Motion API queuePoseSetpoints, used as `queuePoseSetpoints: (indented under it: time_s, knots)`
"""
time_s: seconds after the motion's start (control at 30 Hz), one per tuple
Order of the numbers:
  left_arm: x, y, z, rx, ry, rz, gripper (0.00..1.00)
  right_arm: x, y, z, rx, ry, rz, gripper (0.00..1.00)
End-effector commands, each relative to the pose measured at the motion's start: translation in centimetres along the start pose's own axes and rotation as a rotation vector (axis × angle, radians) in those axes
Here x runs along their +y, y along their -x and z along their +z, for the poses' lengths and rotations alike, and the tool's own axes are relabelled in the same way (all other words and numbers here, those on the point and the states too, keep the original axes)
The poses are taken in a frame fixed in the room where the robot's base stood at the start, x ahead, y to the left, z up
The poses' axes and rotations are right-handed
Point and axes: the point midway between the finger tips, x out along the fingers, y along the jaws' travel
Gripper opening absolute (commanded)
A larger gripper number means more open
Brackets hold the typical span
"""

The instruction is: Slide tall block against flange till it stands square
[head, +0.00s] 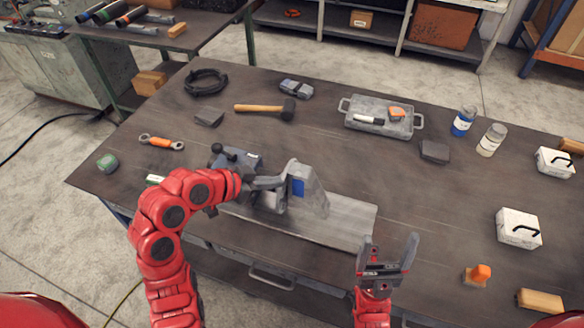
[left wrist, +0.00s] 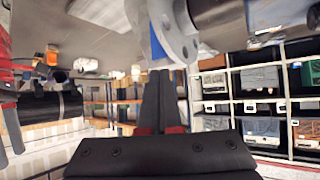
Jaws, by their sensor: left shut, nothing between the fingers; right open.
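A grey flange-like piece (head: 312,200) stands upright on a pale metal plate (head: 345,224) near the table's front edge. A narrow blue face (head: 298,187), apparently the tall block, shows at it; whether it stands square I cannot tell. In the left wrist view a round flange (left wrist: 183,35) with bolt holes sits on a dark pipe (left wrist: 225,18), with a blue strip (left wrist: 157,42) beside its face. My left gripper (head: 282,182) is shut and empty, its tips close to the flange; contact is unclear. My right gripper (head: 388,245) is open and empty, right of the plate.
A blue-grey clamp-like fixture (head: 238,158) stands at the plate's left end. A hammer (head: 265,108), a grey tray (head: 378,118) and a wrench (head: 161,142) lie farther back. A white case (head: 518,228) stands at right. The table's middle right is clear.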

Motion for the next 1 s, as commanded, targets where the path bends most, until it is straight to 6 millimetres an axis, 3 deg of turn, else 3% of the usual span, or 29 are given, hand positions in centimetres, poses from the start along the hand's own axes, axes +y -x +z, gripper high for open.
queuePoseSetpoints:
  time_s: [0.03,0.27,0.4,0.5,1.0]
  knots:
    - [0.2,-0.7,-1.1,-0.003,-0.004,0.004,0.00,0.0,-0.9,-0.1,0.000,0.000,0.000,0.85]
    - [0.2,-4.6,-3.7,-0.001,-0.002,0.003,0.00,0.1,-2.6,-0.4,0.000,0.000,0.000,0.85]
    - [0.0,-5.4,-3.3,-0.004,0.004,-0.002,0.00,0.2,-4.3,-0.7,0.000,0.000,0.000,0.85]
    - [-0.1,-6.2,-2.2,0.002,0.001,-0.005,0.00,0.1,-2.5,-0.4,0.000,0.000,0.000,0.85]
    - [-0.1,-6.3,-1.8,-0.006,0.003,-0.003,0.00,0.1,-1.9,-0.3,0.000,0.000,0.000,0.85]
